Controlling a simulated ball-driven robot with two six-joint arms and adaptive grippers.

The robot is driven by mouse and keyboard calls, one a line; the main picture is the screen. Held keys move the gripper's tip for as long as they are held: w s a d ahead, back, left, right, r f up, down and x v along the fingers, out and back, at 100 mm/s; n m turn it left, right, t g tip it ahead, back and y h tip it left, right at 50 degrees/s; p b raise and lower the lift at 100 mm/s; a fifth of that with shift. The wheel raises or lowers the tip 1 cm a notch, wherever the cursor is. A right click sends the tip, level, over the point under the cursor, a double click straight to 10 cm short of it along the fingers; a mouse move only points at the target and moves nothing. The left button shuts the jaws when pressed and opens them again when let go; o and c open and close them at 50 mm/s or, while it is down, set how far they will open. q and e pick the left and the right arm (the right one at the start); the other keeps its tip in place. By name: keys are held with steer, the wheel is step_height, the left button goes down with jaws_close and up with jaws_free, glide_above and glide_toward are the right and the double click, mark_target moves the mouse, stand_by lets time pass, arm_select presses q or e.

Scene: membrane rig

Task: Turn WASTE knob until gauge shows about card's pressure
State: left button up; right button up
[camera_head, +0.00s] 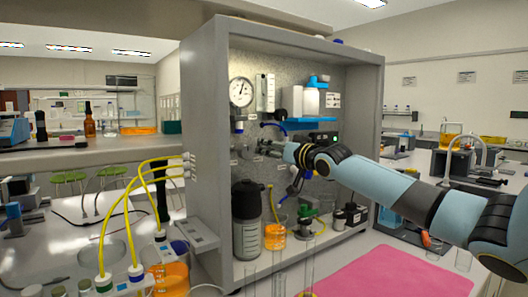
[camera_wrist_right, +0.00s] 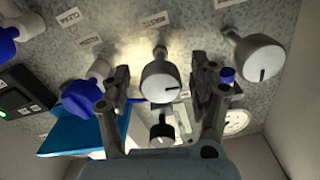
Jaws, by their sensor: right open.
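In the right wrist view, a round grey knob (camera_wrist_right: 162,80) with a dark pointer line stands near a label (camera_wrist_right: 155,20) that seems to read WASTE. My right gripper (camera_wrist_right: 160,88) is open, with one finger on each side of this knob. I see gaps between the fingers and the knob. In the head view my right gripper (camera_head: 268,148) is at the rig's back panel, and the knob is hard to make out there. The round white gauge (camera_head: 241,92) is above it; its reading is too small to tell. It shows partly in the wrist view (camera_wrist_right: 237,121). My left gripper is out of view.
Another grey knob (camera_wrist_right: 258,57) stands right of the fingers, and a dark-and-grey one (camera_wrist_right: 161,129) is below. Blue fittings (camera_wrist_right: 82,97) are close to the left finger. A dark bottle (camera_head: 246,215) and an orange-filled beaker (camera_head: 275,236) stand in the grey cabinet (camera_head: 205,120).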

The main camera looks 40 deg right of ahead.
steer(key=shift+s+r, duration=0.2)
steer(key=shift+s, duration=0.15)
steer(key=shift+c, duration=2.7)
steer(key=c, duration=0.6)
steer(key=shift+w+f, duration=0.1)
steer(key=shift+w, duration=0.1)
steer(key=shift+c, duration=0.2)
steer(key=shift+n+b, duration=0.45)
steer(key=shift+n, duration=0.15)
steer(key=shift+f+n, duration=0.1)
steer(key=shift+n, duration=0.5)
steer(key=shift+n+b, duration=0.45)
steer(key=shift+n, duration=0.35)
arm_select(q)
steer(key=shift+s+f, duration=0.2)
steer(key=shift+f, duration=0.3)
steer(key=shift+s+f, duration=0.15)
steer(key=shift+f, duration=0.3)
